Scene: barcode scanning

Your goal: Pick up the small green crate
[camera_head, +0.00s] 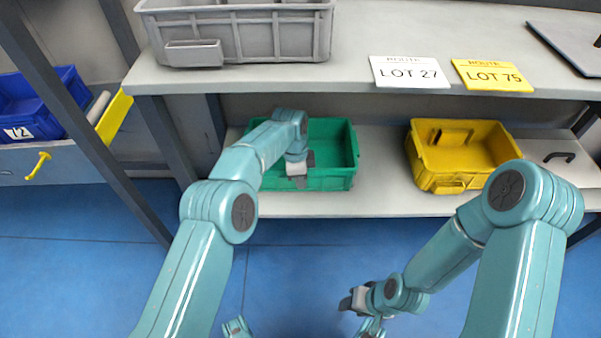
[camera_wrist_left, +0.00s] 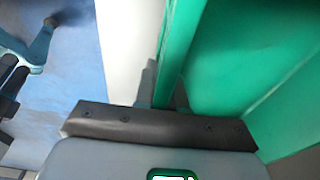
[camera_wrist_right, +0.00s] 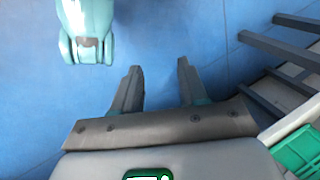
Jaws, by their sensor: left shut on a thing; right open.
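The small green crate (camera_head: 338,150) stands on the lower shelf below the worktop, left of the yellow crate. My left gripper (camera_head: 298,172) is at its front wall and shut on it. In the left wrist view the green wall (camera_wrist_left: 180,50) runs down between the fingers, which are mostly hidden by the gripper body. My left arm covers part of the crate in the head view. My right gripper (camera_wrist_right: 155,85) is open and empty over the blue floor; in the head view it is low in front of the shelf (camera_head: 352,300).
The yellow crate (camera_head: 465,165) stands right on the same lower shelf (camera_head: 385,200). A grey crate (camera_head: 245,35) and the LOT 27 (camera_head: 410,73) and LOT 75 (camera_head: 493,76) cards lie on the worktop above. Dark posts stand left; a blue bin (camera_head: 30,110) is far left.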

